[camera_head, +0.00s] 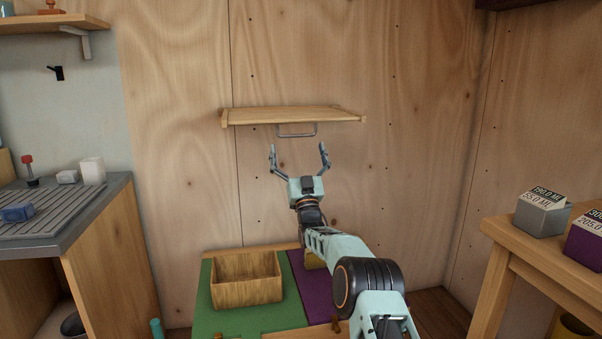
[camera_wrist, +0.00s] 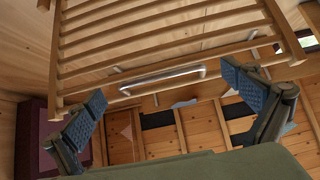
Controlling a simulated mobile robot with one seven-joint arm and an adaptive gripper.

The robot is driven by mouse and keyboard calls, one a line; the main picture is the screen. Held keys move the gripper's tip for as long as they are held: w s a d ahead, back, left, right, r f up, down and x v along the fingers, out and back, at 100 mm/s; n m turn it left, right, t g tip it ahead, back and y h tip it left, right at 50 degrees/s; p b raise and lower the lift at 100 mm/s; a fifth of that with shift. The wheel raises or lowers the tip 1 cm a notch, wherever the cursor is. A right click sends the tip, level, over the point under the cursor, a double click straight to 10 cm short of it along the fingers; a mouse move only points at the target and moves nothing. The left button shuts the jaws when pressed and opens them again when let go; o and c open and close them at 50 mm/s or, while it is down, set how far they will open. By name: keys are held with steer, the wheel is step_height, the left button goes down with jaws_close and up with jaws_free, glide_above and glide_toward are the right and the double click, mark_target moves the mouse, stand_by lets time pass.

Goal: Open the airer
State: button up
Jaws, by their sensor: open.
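The airer (camera_head: 293,115) is a pale wooden rack on the plywood back wall. In the head view it shows as a narrow, roughly level panel; its slats show from below in the wrist view (camera_wrist: 165,33). A metal bar handle (camera_head: 297,134) hangs under its front edge, and it also spans the middle of the wrist view (camera_wrist: 163,78). My gripper (camera_head: 298,150) points up and is open and empty just below the handle in the head view. In the wrist view its two fingers (camera_wrist: 168,103) lie either side of the handle, apart from it.
Below stand an open wooden box (camera_head: 246,292) on a green mat (camera_head: 222,322) and a purple mat (camera_head: 312,290). A counter with a ridged grey top (camera_head: 60,222) is at left. A wooden table (camera_head: 510,232) with labelled blocks is at right. The wall around the airer is clear.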

steer(key=v, duration=0.8)
steer(key=shift+f, duration=0.2)
steer(key=shift+s+a, duration=0.1)
